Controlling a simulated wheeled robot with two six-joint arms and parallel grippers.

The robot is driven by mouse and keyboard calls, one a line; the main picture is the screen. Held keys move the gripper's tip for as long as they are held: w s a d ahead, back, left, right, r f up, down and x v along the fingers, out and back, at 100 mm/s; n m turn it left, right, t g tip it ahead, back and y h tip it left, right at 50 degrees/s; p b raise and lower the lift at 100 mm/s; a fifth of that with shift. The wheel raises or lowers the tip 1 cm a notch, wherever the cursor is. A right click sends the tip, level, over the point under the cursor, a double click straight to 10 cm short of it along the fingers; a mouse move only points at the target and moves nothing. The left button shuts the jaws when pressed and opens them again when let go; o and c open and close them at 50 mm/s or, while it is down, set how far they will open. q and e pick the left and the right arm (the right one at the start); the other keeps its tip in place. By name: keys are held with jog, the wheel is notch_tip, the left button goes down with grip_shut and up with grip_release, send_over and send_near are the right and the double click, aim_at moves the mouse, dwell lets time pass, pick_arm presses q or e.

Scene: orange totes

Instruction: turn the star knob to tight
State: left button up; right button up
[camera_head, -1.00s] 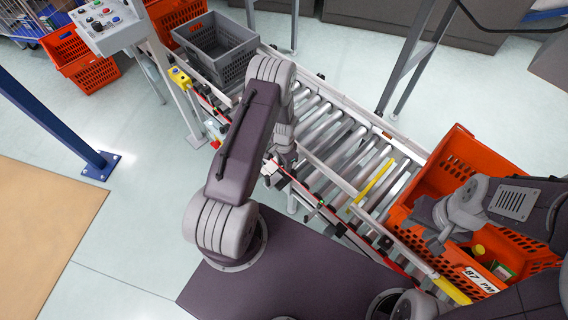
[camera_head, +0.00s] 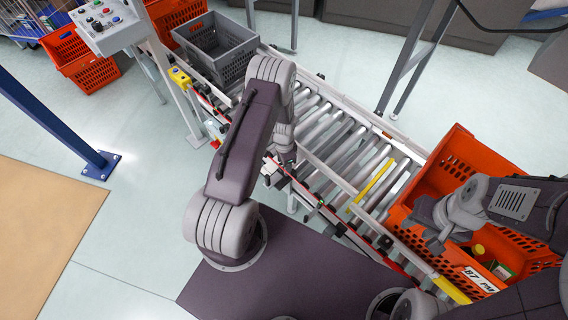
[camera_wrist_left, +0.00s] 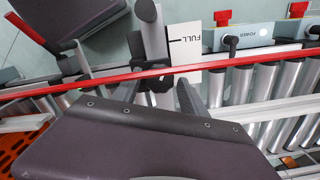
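My left gripper is at the conveyor's near side rail, at the end of the left arm (camera_head: 245,150); in the head view the arm mostly hides its fingertips. In the left wrist view its two dark fingers (camera_wrist_left: 158,95) stand apart on either side of a small dark part at the red-edged rail. This part may be the star knob, but its shape and pointing direction are not clear. Whether the fingers touch it cannot be told. A white label (camera_wrist_left: 186,42) reading FULL lies just beside it. My right gripper (camera_head: 432,226) looks open and empty above the orange tote (camera_head: 455,150).
The roller conveyor (camera_head: 345,150) runs diagonally, with a grey crate (camera_head: 222,50) at its far end. A control box (camera_head: 105,24) stands at upper left. The left wrist view shows a black lever (camera_wrist_left: 230,43) by a POWER plate. A blue post (camera_head: 50,115) stands left.

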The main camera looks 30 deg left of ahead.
pick_arm(q)
notch_tip(320, 180, up, 9)
jog(key=p, duration=0.1)
dwell(0.5)
dwell(0.3)
